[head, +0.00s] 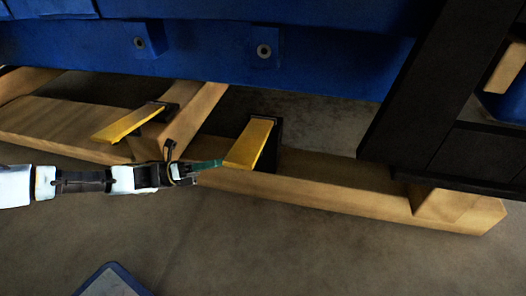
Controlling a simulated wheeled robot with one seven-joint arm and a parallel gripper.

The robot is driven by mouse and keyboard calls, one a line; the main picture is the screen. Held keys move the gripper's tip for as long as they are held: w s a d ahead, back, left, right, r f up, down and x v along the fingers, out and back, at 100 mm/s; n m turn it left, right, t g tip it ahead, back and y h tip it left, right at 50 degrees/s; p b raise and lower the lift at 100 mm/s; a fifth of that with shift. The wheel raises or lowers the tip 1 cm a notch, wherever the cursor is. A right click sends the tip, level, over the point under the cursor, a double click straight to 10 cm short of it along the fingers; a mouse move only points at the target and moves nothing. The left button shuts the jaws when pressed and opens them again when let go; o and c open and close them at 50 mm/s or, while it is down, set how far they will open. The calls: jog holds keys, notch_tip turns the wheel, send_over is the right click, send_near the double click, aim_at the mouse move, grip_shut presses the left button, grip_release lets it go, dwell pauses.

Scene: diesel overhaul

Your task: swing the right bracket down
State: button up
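The right bracket (249,144) is a flat yellow bar. It extends from a dark mount (272,150) on the wooden beam toward the lower left. The left bracket (128,122) is a similar yellow bar farther left, with its own dark mount. My gripper (208,164) reaches in from the left, low over the beam.
A large blue engine body (210,45) fills the top. Wooden beams (350,193) run below it, with a black frame (430,100) at the right. A dark-edged panel (110,282) is at the bottom left. The floor (300,250) in front is clear.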

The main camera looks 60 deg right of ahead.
aim_at(253, 146)
jog(key=b+x, duration=0.4)
jog(key=x, duration=0.5)
jog(key=shift+s+d, duration=0.2)
jog(key=shift+s, duration=0.05)
jog(key=shift+s+d+r, duration=0.35)
jog(key=shift+s, duration=0.15)
jog(key=shift+c, duration=0.4)
grip_shut()
dwell(0.3)
